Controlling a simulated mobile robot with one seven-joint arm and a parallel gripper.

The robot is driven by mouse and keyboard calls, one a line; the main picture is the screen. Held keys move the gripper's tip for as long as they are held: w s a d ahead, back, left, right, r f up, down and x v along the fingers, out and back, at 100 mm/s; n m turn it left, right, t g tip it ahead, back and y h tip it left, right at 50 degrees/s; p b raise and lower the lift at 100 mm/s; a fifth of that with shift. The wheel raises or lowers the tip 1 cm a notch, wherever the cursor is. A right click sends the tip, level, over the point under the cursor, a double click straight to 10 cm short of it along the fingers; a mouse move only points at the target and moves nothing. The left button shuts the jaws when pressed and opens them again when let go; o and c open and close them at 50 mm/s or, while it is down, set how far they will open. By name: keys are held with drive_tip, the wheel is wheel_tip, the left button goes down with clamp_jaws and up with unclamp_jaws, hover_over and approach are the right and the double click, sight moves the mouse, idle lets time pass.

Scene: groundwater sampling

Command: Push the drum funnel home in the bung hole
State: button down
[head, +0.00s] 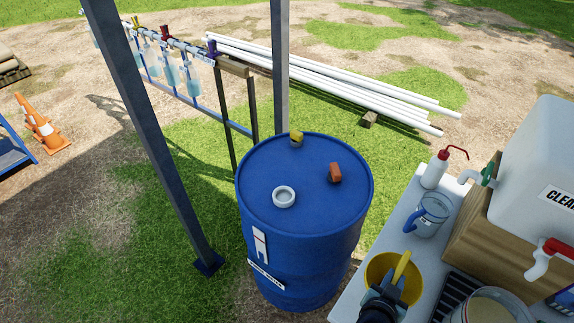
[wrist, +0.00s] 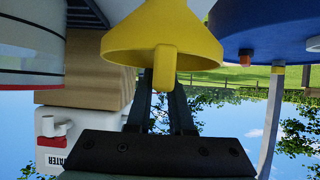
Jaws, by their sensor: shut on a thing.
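The yellow drum funnel (head: 378,268) is at the lower right in the head view, over or at the edge of the white table, with its wide mouth up. My gripper (head: 384,292) is shut on it from the near side. In the wrist view, which is upside down, the funnel (wrist: 140,42) is above my gripper's fingers (wrist: 167,92). Its spout end is out of view. The blue drum (head: 305,235) stands left of the table, apart from the funnel. The bung hole, a white ring (head: 284,197), is on the near-left part of its lid.
The drum lid also bears a brown-orange block (head: 335,173) and a small yellow fitting (head: 297,138). A blue-handled jug (head: 432,214), a wash bottle (head: 437,170) and a white water container (head: 530,190) crowd the table. Grey posts (head: 280,75) rise beside the drum.

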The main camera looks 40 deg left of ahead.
drive_tip(key=shift+r+p, duration=1.85)
drive_tip(key=shift+r, duration=0.65)
